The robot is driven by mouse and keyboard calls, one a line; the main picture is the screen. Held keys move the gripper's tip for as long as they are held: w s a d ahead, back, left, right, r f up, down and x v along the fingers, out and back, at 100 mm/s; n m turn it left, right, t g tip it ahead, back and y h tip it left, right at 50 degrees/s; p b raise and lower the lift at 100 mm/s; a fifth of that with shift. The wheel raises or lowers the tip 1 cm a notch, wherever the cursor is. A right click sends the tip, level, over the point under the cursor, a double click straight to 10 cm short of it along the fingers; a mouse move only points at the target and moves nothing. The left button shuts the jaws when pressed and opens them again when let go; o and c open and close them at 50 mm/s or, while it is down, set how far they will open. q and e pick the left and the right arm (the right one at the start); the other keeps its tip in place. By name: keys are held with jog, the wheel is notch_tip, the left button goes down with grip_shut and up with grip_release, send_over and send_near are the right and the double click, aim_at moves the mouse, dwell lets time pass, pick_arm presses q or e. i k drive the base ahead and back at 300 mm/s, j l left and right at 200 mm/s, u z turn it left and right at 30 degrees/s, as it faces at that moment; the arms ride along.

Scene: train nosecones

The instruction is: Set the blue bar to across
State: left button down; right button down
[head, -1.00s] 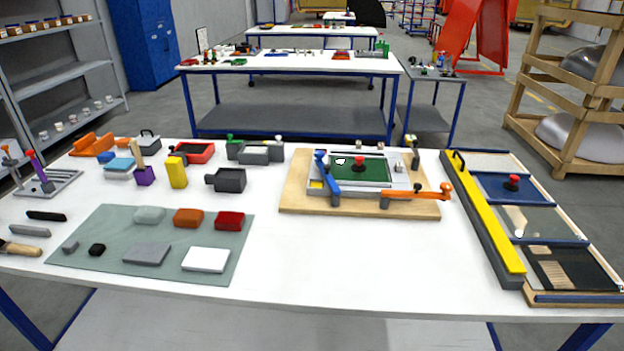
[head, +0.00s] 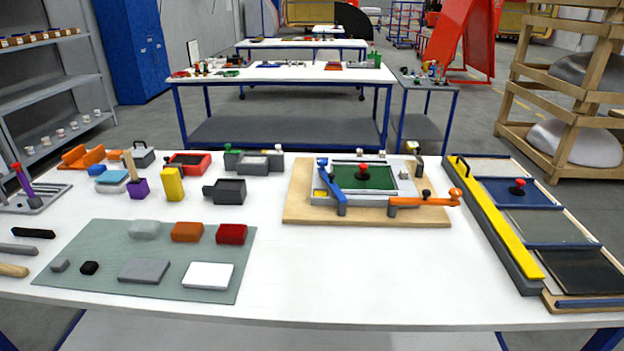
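The blue bar (head: 333,188) is on the left side of a fixture on a wooden board (head: 300,213). It runs from a knob at the back left toward a grey post at the front, along the left edge of the green plate (head: 378,178), not across it. An orange bar (head: 425,201) with a round knob lies along the front right of the fixture and sticks out past the board's right edge. A red knob (head: 364,170) stands on the green plate. Neither of my grippers shows in the head view.
A long yellow bar (head: 498,220) with a black handle lies beside a row of panels at the right. A grey-green mat (head: 100,277) with several blocks is at front left. The white table (head: 370,280) is clear in front of the fixture.

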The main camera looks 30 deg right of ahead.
aim_at(331, 180)
jog(key=i+j+z, duration=0.1)
jog(key=i+j, duration=0.15)
jog(key=i+j+z, duration=0.15)
jog(key=j, duration=0.35)
jog(key=i+j+z, duration=0.1)
jog(key=i+j, duration=0.25)
